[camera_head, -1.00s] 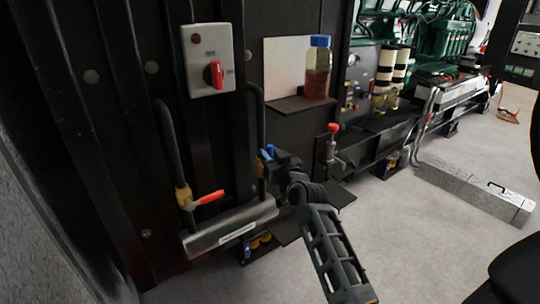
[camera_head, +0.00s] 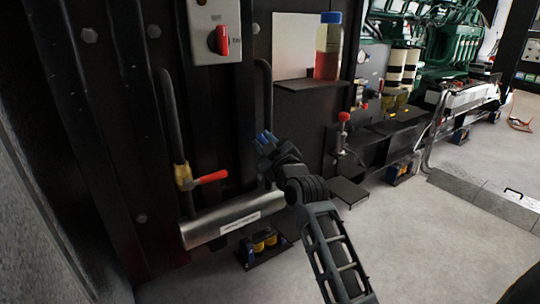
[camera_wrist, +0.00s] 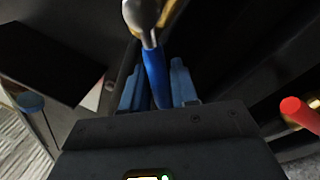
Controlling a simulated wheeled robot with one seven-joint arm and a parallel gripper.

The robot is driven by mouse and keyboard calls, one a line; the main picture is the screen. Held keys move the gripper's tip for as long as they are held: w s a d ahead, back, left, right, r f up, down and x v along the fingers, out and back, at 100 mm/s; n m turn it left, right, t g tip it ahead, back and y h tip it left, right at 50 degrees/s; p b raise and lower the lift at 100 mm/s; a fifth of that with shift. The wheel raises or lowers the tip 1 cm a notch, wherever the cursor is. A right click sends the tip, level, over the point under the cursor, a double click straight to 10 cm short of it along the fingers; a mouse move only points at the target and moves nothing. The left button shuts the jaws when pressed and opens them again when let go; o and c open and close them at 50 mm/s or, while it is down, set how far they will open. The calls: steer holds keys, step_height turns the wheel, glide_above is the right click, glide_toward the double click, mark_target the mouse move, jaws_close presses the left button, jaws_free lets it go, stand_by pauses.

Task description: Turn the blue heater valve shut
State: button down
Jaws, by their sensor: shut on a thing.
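The blue heater valve handle (camera_wrist: 154,72) shows in the wrist view as a blue lever running down from a metal valve body at the top of the picture. My gripper (camera_wrist: 157,88) is shut on this lever, with one blue-tipped finger on each side of it. In the head view, my gripper (camera_head: 266,142) is at the right-hand black hose, above the right end of the silver heater cylinder (camera_head: 222,221). There the gripper largely hides the valve, and I cannot tell its handle from the blue fingertips.
A red-handled valve (camera_head: 208,178) stands on the left hose; its red handle also shows in the wrist view (camera_wrist: 300,112). A switch box (camera_head: 215,35) is above. A shelf (camera_head: 312,84) carries a blue-capped bottle (camera_head: 327,48).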

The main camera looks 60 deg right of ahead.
step_height(320, 180, down, 6)
steer(key=w+a+n+t+y+b, duration=0.1)
steer(key=a+n+t+y+b, duration=0.1)
steer(key=n+b, duration=1)
steer(key=b, duration=0.4)
steer(key=shift+w+a+r+t, duration=0.15)
steer(key=shift+w+r+t, duration=0.05)
steer(key=shift+r+t, duration=0.1)
steer(key=shift+n+b, duration=0.4)
steer(key=shift+b, duration=0.05)
steer(key=c, duration=1)
jaws_free()
steer(key=v, duration=0.7)
steer(key=shift+s, duration=0.4)
steer(key=shift+a, duration=0.15)
